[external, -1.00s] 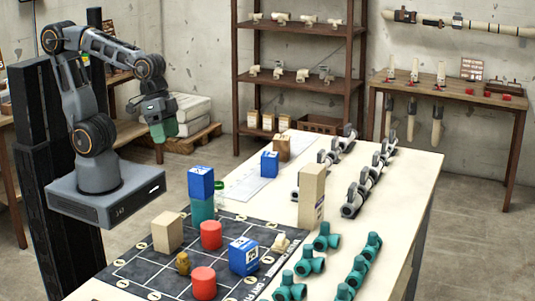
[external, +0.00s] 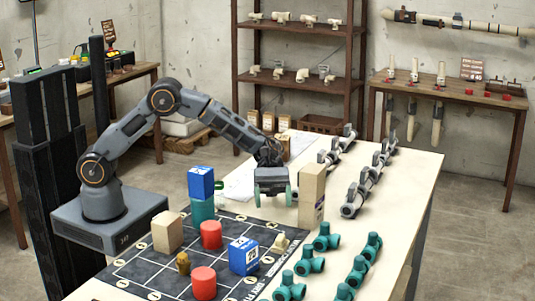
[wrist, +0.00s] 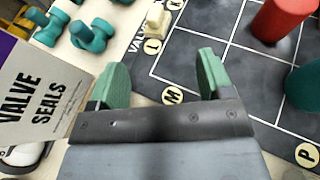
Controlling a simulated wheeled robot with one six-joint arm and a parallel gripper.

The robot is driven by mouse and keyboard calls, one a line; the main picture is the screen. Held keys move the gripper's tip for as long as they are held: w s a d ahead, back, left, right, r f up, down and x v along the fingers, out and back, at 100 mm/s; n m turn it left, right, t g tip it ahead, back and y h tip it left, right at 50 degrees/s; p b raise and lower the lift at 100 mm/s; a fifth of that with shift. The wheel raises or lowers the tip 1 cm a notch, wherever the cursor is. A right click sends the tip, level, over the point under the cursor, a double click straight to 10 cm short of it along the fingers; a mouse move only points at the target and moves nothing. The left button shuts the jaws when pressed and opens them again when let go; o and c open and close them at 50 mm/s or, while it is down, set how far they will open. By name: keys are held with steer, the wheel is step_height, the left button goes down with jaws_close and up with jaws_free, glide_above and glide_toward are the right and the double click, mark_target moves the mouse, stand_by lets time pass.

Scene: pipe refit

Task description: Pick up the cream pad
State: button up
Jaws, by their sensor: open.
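A small, stepped cream piece (external: 281,243), which I take for the cream pad, sits at the right edge of the dark grid mat (external: 135,272). In the wrist view the cream piece (wrist: 157,22) stands near the top, beside a round marker, ahead of the gap between my fingers. My gripper (external: 273,197) hangs over the table, beyond the pad in the external view and left of the tall cream box (external: 311,195). In the wrist view my gripper (wrist: 162,75) has its green fingers apart with nothing between them.
The tall box reads "valve seals". Red cylinders (external: 211,235), a blue box (external: 243,256), a tan block (external: 168,232) and a blue box on a teal cylinder (external: 202,210) stand on the mat. Teal fittings (external: 326,236) lie to the right. Grey fittings (external: 351,205) line the table beyond.

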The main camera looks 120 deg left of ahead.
mark_target(278, 237)
steer(key=x, duration=1.3)
steer(key=shift+w+d+r, duration=0.1)
steer(key=shift+w+d, duration=0.1)
steer(key=c, duration=1)
